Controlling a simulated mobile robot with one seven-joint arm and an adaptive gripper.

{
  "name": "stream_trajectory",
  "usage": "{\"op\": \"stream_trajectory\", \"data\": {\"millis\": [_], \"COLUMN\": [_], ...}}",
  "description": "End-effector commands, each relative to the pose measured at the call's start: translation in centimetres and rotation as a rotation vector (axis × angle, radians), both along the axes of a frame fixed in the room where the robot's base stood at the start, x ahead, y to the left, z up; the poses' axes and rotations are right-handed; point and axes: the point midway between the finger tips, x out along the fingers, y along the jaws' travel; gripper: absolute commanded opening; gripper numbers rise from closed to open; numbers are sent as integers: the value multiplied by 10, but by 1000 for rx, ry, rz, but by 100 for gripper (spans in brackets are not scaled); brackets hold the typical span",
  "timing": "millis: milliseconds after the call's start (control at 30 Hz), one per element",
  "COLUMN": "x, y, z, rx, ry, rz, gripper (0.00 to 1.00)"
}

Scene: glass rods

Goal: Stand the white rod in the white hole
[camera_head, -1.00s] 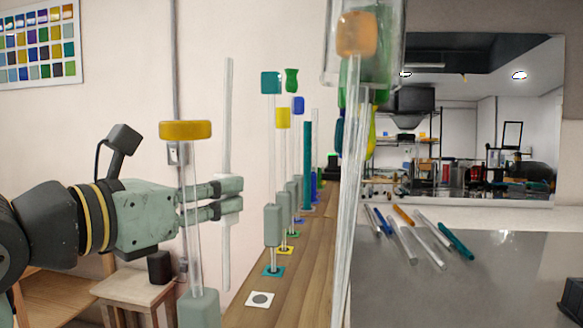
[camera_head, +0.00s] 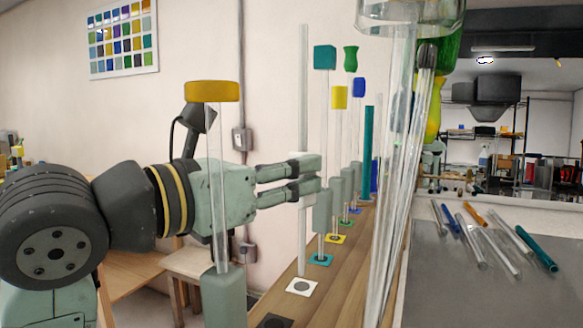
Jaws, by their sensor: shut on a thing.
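The white rod (camera_head: 304,95) is a long, pale, upright rod. My gripper (camera_head: 306,178) comes in from the left and is shut on it near the middle. The fingers hide a short stretch of the rod. The white hole is a dark round opening in a white square plate (camera_head: 301,287) on the wooden ledge. The rod's lower end shows just above and against the back edge of the plate in the picture. I cannot tell how high it is above the ledge.
Rods with teal (camera_head: 325,57), green (camera_head: 351,58) and yellow (camera_head: 339,97) tops stand along the wooden ledge (camera_head: 347,300). A tall yellow-capped rod (camera_head: 212,91) stands in front of my arm. Clear rods stand on the right. Loose rods (camera_head: 497,252) lie on the grey table.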

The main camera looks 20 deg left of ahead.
Motion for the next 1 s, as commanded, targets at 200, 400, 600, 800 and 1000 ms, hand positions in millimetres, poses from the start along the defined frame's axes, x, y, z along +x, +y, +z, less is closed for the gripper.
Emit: {"op": "stream_trajectory", "data": {"millis": [200, 400, 600, 800, 1000], "x": [0, 0, 0, 0, 0], "y": [0, 0, 0, 0, 0], "z": [2, -1, -9, -19, -29], "rx": [1, 1, 1, 1, 1], "ry": [0, 0, 0, 0, -2], "rz": [0, 0, 0, -1, -2], "gripper": [0, 0, 0, 0, 0]}}
